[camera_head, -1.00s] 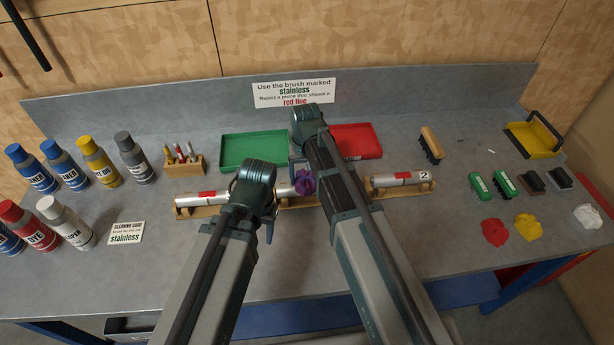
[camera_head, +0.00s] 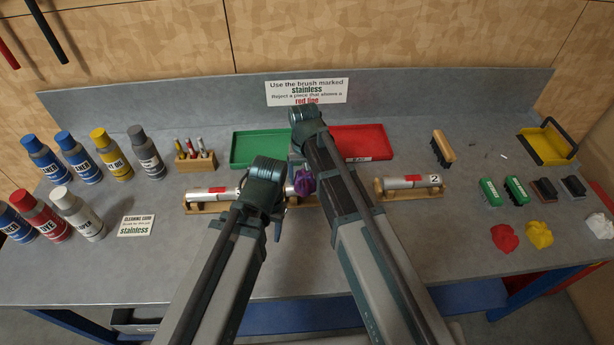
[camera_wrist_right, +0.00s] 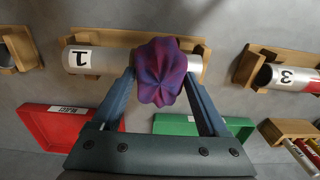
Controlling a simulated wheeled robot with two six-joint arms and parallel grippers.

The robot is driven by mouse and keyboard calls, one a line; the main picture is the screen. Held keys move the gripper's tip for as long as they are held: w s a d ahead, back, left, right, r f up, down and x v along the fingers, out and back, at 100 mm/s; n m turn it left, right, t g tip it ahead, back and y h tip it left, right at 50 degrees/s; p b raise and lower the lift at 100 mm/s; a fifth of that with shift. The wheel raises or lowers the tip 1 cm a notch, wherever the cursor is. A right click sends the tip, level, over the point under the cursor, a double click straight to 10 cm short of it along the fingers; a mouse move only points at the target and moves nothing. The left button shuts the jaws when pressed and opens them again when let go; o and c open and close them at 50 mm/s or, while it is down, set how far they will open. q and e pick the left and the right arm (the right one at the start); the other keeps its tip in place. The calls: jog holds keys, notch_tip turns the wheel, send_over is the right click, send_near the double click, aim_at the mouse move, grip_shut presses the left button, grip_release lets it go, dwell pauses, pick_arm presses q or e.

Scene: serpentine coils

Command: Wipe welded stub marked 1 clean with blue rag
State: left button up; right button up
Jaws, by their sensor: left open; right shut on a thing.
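The stub marked 1 (camera_wrist_right: 92,60) lies on a wooden cradle in the right wrist view. In the head view my arms hide most of it. My right gripper (camera_wrist_right: 160,90) is shut on a crumpled purple-blue rag (camera_wrist_right: 160,72), which lies over the stub beside its number and appears to touch it. The rag also shows in the head view (camera_head: 304,182). No stain shows on the visible part of the stub; the part under the rag is hidden. My left gripper (camera_head: 277,222) is open and empty, close in front of the cradle row and left of the rag.
Stub 3 (camera_wrist_right: 290,77) and stub 2 (camera_head: 405,182), both with red patches, flank the middle one. Green (camera_head: 258,148) and red (camera_head: 362,142) trays stand behind. Cans fill the left; brushes and red (camera_head: 505,237), yellow (camera_head: 539,235) and white rags lie right.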

aim_at(303, 176)
jog(key=shift+a, duration=0.15)
jog(key=shift+a+r+p, duration=0.1)
jog(key=shift+r+p, duration=0.3)
jog(key=shift+p, duration=0.15)
notch_tip(303, 176, up, 5)
jog(key=p, duration=0.5)
jog(key=shift+r, duration=0.1)
